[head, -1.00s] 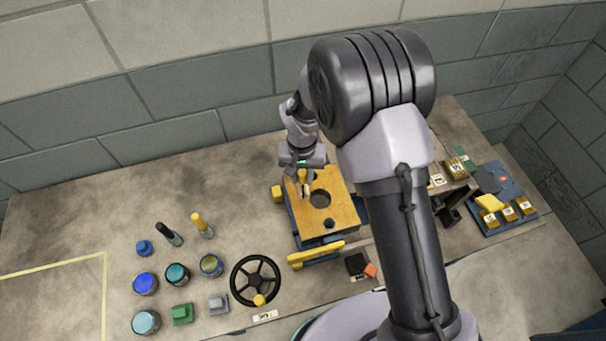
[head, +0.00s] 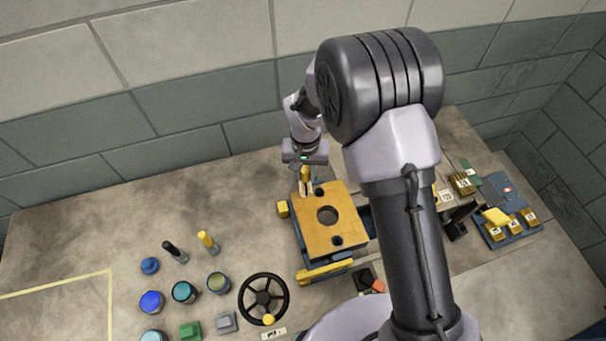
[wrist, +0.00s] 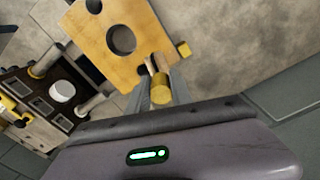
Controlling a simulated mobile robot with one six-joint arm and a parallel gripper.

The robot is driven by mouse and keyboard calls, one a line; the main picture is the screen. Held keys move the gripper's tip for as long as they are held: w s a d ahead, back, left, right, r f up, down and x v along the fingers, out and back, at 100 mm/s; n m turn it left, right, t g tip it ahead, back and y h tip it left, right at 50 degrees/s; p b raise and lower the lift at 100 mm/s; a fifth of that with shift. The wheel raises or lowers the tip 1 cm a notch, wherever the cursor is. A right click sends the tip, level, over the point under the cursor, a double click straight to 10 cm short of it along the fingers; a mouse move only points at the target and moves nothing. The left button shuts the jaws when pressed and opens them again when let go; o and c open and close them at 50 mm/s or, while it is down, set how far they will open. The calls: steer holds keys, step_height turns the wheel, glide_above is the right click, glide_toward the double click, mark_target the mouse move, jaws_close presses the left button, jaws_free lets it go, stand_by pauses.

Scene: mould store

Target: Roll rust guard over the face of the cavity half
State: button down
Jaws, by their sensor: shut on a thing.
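The cavity half (head: 312,236) is a block with a flat orange-tan face, a large round hole in the middle and smaller holes near its ends. It sits in a blue holder with yellow parts, and its face also shows in the wrist view (wrist: 147,40). My gripper (head: 306,179) is at the face's back edge, shut on a yellow-handled tool (wrist: 160,93), seemingly the roller. The tool's pale head lies over the back edge, close to a small hole. I cannot tell whether it touches the face. The fingers hide part of the tool.
A black handwheel (head: 264,299) stands left of the holder. Several tins, such as a blue one (head: 151,302), and two upright handled tools stand further left. A dark block with posts (wrist: 55,92) is beside the cavity half. A blue tray (head: 517,232) is at the right.

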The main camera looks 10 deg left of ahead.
steer(key=shift+r+p, duration=0.9)
steer(key=shift+r, duration=0.85)
